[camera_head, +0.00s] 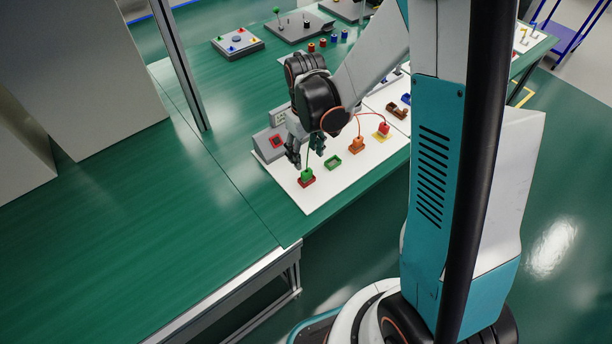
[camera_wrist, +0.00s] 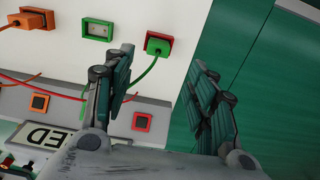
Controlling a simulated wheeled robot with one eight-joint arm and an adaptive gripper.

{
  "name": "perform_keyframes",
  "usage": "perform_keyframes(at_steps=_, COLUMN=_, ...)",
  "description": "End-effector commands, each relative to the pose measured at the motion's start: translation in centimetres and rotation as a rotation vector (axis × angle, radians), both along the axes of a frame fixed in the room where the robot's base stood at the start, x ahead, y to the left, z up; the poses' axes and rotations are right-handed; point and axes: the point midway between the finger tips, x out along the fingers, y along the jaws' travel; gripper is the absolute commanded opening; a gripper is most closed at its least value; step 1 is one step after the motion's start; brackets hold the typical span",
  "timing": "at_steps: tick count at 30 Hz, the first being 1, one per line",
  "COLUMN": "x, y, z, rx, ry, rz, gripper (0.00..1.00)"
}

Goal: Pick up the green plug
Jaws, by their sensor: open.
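The green plug (camera_head: 306,174) sits on a red socket base (camera_head: 307,183) near the front edge of the white board. In the wrist view the green plug (camera_wrist: 154,47) shows on its red base, with a green cable curving down from it. My gripper (camera_head: 305,155) is over the board, just above and behind the plug. In the wrist view my gripper (camera_wrist: 165,85) has its two fingers spread wide with nothing between them. The plug lies beyond the fingertips, nearer the left finger, and appears apart from both. Part of the green cable is hidden behind the left finger.
An empty green socket (camera_head: 332,161), an orange plug (camera_head: 357,145) and a red plug (camera_head: 383,130) stand along the white board (camera_head: 318,197). A grey panel (camera_head: 268,143) stands behind. Other boards stand farther back.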

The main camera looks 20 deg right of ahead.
Motion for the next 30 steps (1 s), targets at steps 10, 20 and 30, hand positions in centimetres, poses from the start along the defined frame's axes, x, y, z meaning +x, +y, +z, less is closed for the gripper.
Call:
perform_keyframes(at_steps=10, x=0.0, y=0.0, z=-4.2, rx=0.0, ry=-0.001, rz=0.0, gripper=0.52)
perform_keyframes(at_steps=20, x=0.0, y=-0.3, z=-7.7, rx=0.0, ry=-0.001, rz=-0.001, gripper=0.52)
perform_keyframes(at_steps=30, x=0.0, y=-0.3, z=-9.3, rx=-0.001, ry=-0.001, rz=-0.001, gripper=0.52)
